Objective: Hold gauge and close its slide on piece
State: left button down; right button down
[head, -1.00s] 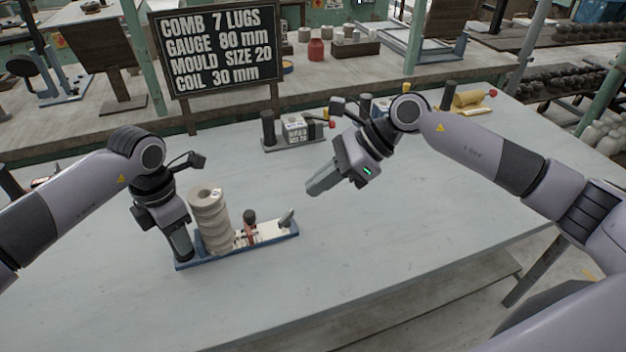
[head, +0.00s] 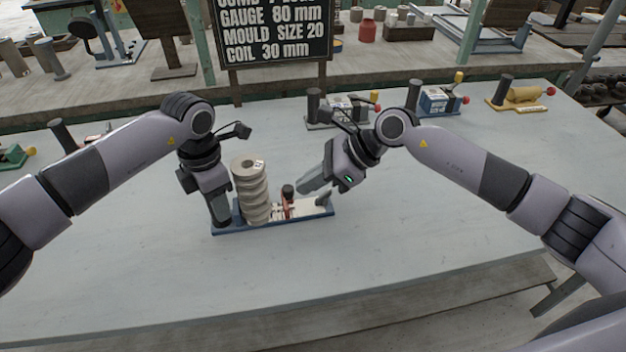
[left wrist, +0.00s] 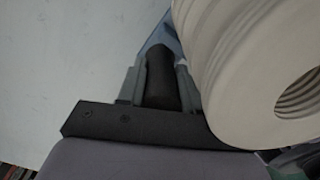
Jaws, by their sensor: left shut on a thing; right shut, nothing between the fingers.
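The gauge (head: 273,222) is a blue base lying on the table, with a pale scale plate, a red pointer and a dark knob (head: 288,190) at its middle. The piece (head: 252,192), a ribbed cream clay cylinder, stands upright on its left part. My left gripper (head: 221,222) is shut on the dark post at the gauge's left end; the post (left wrist: 162,80) shows between the fingers in the left wrist view, beside the piece. My right gripper (head: 305,190) is shut and empty, at the gauge's right part near the knob; I cannot tell whether it touches.
A sign (head: 275,32) stands behind the table, reading gauge 80 mm. Other tools stand along the back: a grey one (head: 340,112), a blue one (head: 438,100) and a yellow one (head: 522,95). The table's front and right are clear.

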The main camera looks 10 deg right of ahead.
jog(key=shift+a, duration=0.1)
jog(key=shift+a, duration=1.2)
jog(key=shift+d, duration=0.2)
